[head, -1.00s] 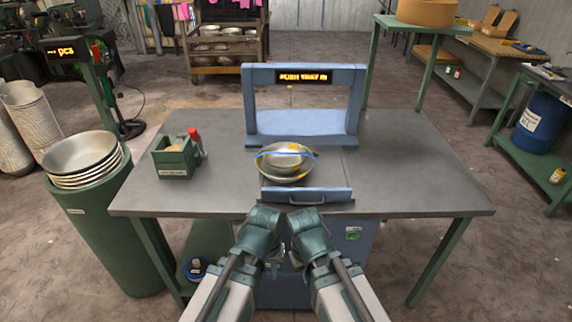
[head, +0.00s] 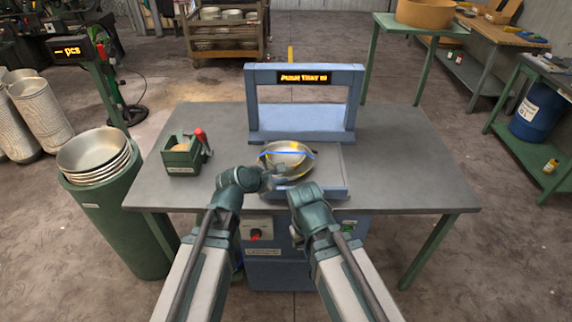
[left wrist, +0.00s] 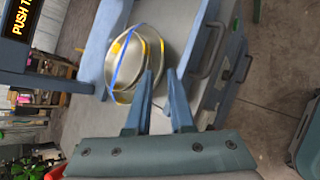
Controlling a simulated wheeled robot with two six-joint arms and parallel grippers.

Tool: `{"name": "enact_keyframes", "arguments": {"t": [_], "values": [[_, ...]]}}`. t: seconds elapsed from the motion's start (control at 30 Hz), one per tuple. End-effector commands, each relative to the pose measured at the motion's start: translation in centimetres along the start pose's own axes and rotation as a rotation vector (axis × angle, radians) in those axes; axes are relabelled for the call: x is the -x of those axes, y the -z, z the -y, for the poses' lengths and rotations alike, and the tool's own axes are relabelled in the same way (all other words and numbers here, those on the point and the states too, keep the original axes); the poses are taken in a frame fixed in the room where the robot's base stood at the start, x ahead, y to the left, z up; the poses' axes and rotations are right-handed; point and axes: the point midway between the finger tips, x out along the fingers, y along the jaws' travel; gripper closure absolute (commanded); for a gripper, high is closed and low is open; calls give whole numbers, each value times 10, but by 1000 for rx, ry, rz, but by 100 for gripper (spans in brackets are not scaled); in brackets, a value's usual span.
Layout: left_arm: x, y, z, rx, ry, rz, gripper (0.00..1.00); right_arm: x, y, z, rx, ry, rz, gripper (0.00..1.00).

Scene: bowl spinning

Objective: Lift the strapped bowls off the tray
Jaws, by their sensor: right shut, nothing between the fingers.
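The strapped bowls (head: 287,152), metal with yellow patches and a blue strap across them, rest on the tray (head: 336,184) in front of the blue frame machine. They also show in the left wrist view (left wrist: 135,62), one seated in the other. My left gripper (head: 266,180) is at their near left side; in the left wrist view its two fingers (left wrist: 161,72) stand apart beside the bowl rim. Whether they touch the rim I cannot tell. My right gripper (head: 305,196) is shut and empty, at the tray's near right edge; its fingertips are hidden.
The blue frame (head: 250,105) with a lit sign stands behind the tray. A green box (head: 181,158) with a red-topped item is at the left on the table. Stacked bowls (head: 92,155) top a green drum at the left. The table's right side is clear.

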Motion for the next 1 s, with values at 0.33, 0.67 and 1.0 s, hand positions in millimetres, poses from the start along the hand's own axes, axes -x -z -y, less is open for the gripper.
{"name": "enact_keyframes", "arguments": {"t": [0.33, 0.67, 1.0], "values": [[-50, 3, 2, -5, 3, 0, 79, -32, 2, 3, 0, 0, 0, 100], [-87, 1, 1, -5, 2, -1, 79, -52, 3, 5, 0, 0, 0, 100], [-112, 3, 2, -6, 2, -1, 79, -69, 4, 7, 0, 0, 0, 100]]}}
